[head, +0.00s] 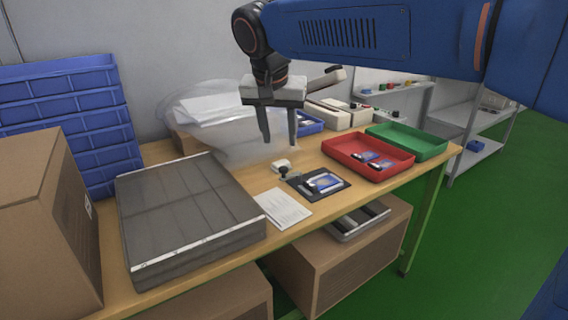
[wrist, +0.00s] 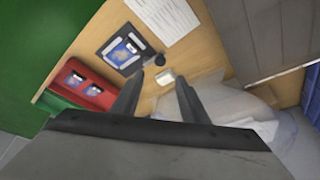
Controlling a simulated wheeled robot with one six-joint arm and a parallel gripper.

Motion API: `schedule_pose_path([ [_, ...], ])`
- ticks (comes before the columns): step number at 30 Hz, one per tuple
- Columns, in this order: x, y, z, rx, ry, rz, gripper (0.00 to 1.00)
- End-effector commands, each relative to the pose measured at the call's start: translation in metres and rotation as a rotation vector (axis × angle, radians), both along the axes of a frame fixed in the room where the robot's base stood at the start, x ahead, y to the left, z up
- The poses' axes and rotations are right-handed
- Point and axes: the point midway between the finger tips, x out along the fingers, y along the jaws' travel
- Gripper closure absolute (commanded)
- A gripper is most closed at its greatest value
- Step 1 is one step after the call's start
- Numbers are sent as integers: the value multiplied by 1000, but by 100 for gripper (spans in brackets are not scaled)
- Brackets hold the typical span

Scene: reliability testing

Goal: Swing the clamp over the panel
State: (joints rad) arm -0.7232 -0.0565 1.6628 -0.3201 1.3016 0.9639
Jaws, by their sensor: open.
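The panel (head: 324,182) is a small blue-and-white board lying on a dark mat (head: 341,193) near the table's front edge. The clamp (head: 284,171), a small dark knobbed piece, stands at the mat's left corner, beside the panel. A small white block (head: 281,164) sits just behind it. In the wrist view the panel (wrist: 122,52) and clamp (wrist: 160,60) show ahead of the fingertips, the clamp off to the panel's side. My gripper (head: 280,142) is open and empty, pointing down above and behind the clamp. The wrist view shows both fingers (wrist: 156,84) apart.
A red tray (head: 340,157) with similar boards and a green tray (head: 420,147) stand right. A paper sheet (head: 282,208) lies left of the mat, beside a grey slatted case (head: 185,215). Clear plastic wrap (head: 215,125) lies behind my gripper. Blue crates (head: 65,115) stand left.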

Motion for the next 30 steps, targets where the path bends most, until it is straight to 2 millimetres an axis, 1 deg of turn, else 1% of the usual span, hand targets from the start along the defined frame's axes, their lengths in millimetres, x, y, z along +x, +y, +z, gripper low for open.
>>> schedule_pose_path([
  [3,8,-2,-20,-2,2,-2,60],
  [15,33,-7,-82,-1,2,0,60],
  [21,41,-8,-100,-1,1,0,60],
  [24,42,-9,-104,-1,1,0,60],
  [30,43,-9,-105,0,0,0,60],
])
